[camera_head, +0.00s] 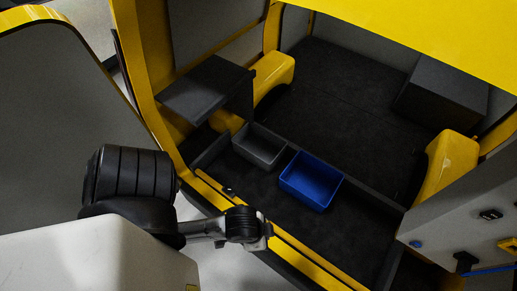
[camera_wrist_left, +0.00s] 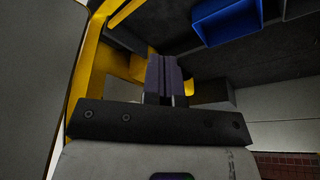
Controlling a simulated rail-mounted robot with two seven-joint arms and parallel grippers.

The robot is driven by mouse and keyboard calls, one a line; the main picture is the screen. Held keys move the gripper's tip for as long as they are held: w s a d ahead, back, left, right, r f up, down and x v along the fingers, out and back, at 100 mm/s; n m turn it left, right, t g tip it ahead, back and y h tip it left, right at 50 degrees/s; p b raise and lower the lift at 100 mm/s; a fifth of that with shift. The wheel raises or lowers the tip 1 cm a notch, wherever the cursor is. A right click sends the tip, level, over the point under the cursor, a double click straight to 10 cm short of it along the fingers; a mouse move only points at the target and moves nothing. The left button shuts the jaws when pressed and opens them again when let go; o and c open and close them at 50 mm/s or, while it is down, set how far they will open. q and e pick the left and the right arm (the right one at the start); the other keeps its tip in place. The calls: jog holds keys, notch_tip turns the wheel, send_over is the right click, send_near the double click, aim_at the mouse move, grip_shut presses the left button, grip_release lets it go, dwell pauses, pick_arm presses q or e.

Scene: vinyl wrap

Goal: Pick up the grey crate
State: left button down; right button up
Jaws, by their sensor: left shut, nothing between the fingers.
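The grey crate (camera_head: 258,149) is a small open box on the dark van floor in the head view. It stands upright and looks empty, just left of a blue crate (camera_head: 311,183). My left gripper (camera_head: 265,230) is below and in front of both crates, near the yellow sill, apart from them. In the left wrist view its fingers (camera_wrist_left: 164,78) are together with nothing between them. The blue crate also shows at the top of that view (camera_wrist_left: 226,20). My right gripper is not in view.
The yellow door sill (camera_head: 300,253) runs along the front edge of the van floor. A dark shelf (camera_head: 207,87) stands behind and left of the grey crate. Yellow wheel arches (camera_head: 450,163) and a dark box (camera_head: 440,95) lie farther in. The middle floor is clear.

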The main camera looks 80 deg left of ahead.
pick_arm(q)
jog(key=c, duration=1.8)
grip_release()
jog(key=o, duration=0.6)
jog(key=shift+c, duration=0.2)
